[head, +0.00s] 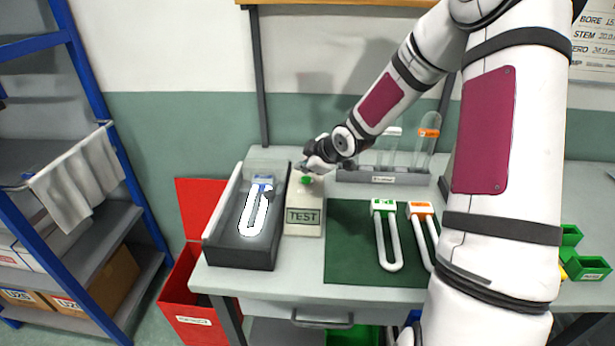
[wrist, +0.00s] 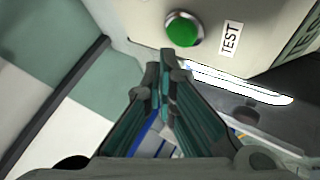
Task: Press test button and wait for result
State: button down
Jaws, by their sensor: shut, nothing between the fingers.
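The test box (head: 305,215) is a cream unit with a dark TEST label on the workbench. Its green button (head: 305,180) is at the far end, and the button (wrist: 184,29) shows large near the top of the wrist view beside a small TEST label (wrist: 230,39). My gripper (head: 311,166) is shut and empty, just above and behind the button in the head view. In the wrist view its fingertips (wrist: 167,62) sit close below the button; I cannot tell whether they touch it. A glowing white U-tube with a blue cap (head: 255,212) lies in the dark tray left of the box.
A green mat (head: 350,265) holds U-tubes with a green cap (head: 383,207) and an orange cap (head: 420,209). A rack (head: 382,177) with upright tubes stands behind. A red bin (head: 190,300) is at lower left.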

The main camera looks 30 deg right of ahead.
aim_at(305, 180)
jog(key=shift+r, duration=0.1)
notch_tip(305, 180, up, 6)
jog(key=p, duration=0.5)
dwell(0.4)
dwell(0.7)
